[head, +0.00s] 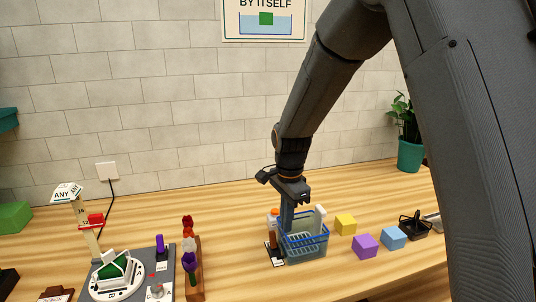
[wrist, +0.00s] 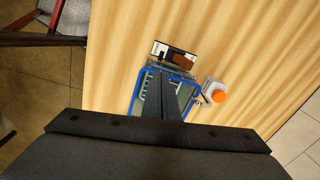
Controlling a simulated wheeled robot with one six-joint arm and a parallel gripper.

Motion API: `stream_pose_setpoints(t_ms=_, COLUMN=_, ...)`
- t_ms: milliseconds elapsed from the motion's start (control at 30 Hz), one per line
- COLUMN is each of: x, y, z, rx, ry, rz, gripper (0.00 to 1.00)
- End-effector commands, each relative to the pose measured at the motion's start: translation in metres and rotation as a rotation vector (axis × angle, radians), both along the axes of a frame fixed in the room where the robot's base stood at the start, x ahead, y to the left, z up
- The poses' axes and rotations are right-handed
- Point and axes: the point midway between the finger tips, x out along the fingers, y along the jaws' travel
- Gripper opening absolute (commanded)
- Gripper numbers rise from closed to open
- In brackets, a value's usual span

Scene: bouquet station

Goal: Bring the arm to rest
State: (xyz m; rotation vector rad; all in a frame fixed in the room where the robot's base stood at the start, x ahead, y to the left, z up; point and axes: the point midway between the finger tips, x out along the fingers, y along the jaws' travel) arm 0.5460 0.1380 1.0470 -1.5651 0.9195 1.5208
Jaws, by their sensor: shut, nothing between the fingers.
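My arm comes down from the upper right in the head view. My gripper (head: 287,222) points down at the blue-rimmed basket (head: 319,243), at its left back part. The wrist view also shows my gripper (wrist: 167,84), with its fingers together and nothing between them, over the basket (wrist: 136,92). I cannot tell whether the fingertips touch the basket or reach below its rim.
A white bottle with an orange cap (wrist: 218,96) stands close beside the basket. A yellow block (head: 345,224), a purple block (head: 365,246) and a blue block (head: 393,237) lie to the right. A plant pot (head: 411,156) stands at the back right.

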Motion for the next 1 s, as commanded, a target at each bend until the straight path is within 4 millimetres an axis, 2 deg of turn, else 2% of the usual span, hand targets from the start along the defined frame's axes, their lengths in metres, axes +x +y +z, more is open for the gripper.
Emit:
stream_pose_setpoints(t_ms=100, x=-0.028, y=-0.035, z=0.013, rx=-0.005, ry=-0.04, rz=0.193, gripper=0.0)
stream_pose_setpoints(t_ms=300, x=-0.082, y=-0.086, z=0.024, rx=-0.042, ry=-0.11, rz=0.559, gripper=0.0)
stream_pose_setpoints(t_ms=500, x=-0.13, y=-0.117, z=0.027, rx=-0.095, ry=-0.155, rz=0.845, gripper=0.0)
stream_pose_setpoints(t_ms=700, x=-0.171, y=-0.138, z=0.025, rx=-0.151, ry=-0.182, rz=1.072, gripper=0.0)
stream_pose_setpoints(t_ms=1000, x=-0.172, y=-0.137, z=-0.03, rx=-0.117, ry=-0.123, rz=1.092, gripper=0.0)
